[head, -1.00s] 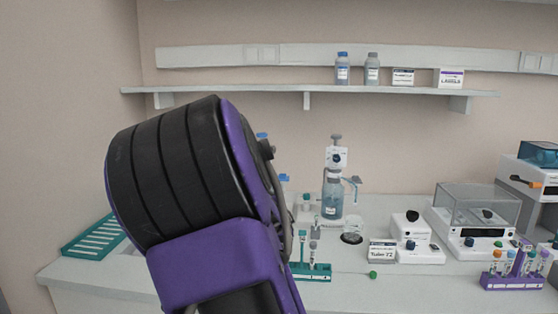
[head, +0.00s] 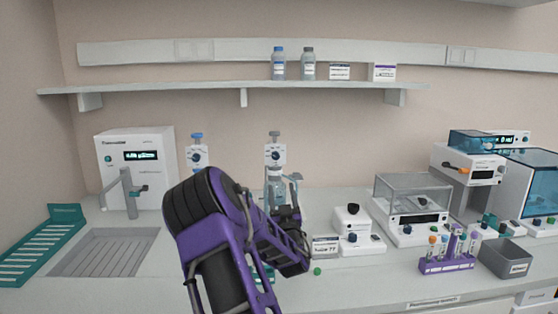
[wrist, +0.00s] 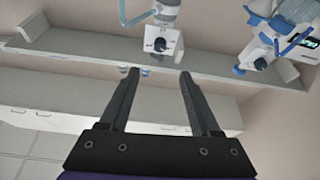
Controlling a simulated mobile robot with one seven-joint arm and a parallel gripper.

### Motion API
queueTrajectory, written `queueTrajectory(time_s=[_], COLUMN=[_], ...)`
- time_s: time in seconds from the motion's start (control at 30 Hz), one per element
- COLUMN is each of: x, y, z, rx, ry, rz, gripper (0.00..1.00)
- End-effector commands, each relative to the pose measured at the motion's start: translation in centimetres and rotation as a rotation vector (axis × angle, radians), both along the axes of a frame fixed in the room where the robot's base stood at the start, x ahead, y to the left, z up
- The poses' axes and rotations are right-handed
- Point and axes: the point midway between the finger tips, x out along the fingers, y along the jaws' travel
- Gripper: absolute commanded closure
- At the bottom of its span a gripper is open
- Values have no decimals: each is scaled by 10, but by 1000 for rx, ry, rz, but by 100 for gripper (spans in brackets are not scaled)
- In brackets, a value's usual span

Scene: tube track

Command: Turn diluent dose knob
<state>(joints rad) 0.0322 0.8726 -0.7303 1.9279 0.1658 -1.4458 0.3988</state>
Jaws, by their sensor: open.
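Two bottle-top dispensers stand on the bench. The left one (head: 196,156) has a blue top. The middle one (head: 274,153) has a grey top, and my arm hides its lower part. I cannot read which one holds diluent. The wrist view appears upside down. In it, the grey dispenser's white head (wrist: 160,36) hangs at top centre, with a dark knob (wrist: 160,44) on its front. The blue-topped dispenser (wrist: 268,28) is at upper right. My gripper (wrist: 157,74) is open and empty, its fingertips apart from the knob and pointing towards it.
A shelf (head: 240,87) with bottles and boxes runs above. A white machine (head: 138,160) stands left. A labelled card (head: 325,246), a small device (head: 356,232), a clear-covered balance (head: 410,205) and a purple tube rack (head: 446,264) stand right.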

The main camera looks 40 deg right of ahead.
Motion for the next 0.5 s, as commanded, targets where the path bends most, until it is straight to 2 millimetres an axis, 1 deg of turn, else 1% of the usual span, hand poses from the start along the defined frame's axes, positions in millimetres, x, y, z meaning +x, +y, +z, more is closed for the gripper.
queueTrajectory(time_s=[0.03,0.2,0.5], x=[8,37,82], y=[-5,-21,-46], z=[5,19,40], rx=[-2,-2,-3], ry=[0,0,1], rz=[1,1,1], gripper=[36,36,36])
